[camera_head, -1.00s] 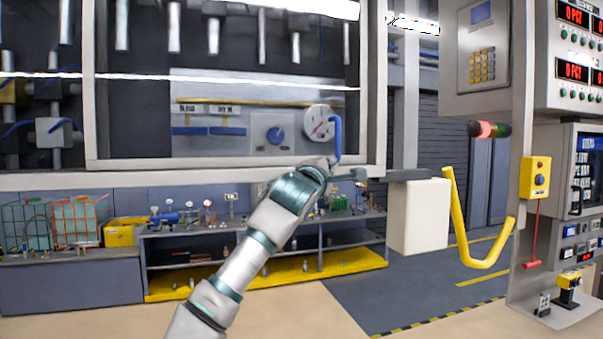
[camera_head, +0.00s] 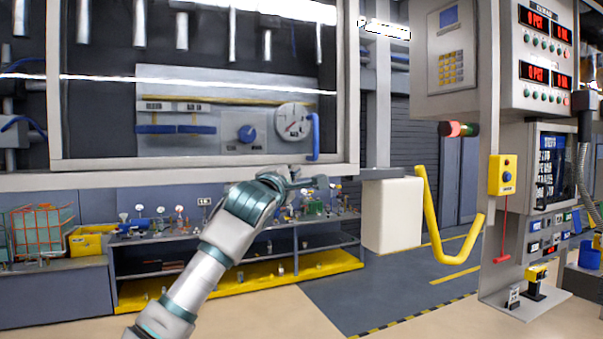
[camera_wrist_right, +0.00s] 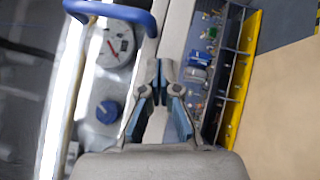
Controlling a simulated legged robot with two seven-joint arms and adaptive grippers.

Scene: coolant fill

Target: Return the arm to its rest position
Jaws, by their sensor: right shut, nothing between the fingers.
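My right arm comes up from the bottom of the head view, with its right gripper (camera_head: 318,183) in front of the lower frame of the cabinet window. In the right wrist view the gripper (camera_wrist_right: 160,68) has its fingertips together, with nothing between them. A blue handle (camera_head: 315,137) is on the window frame just above the gripper; it also shows at the top of the wrist view (camera_wrist_right: 118,14). The gripper appears apart from the handle. My left gripper is not in view.
Behind the window are a round gauge (camera_head: 293,122) and a blue knob (camera_head: 246,133). A low bench (camera_head: 205,249) with a yellow base stands below. A white box (camera_head: 393,215), a yellow bent pipe (camera_head: 430,215) and a control panel (camera_head: 540,60) are at right. Floor is clear in front.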

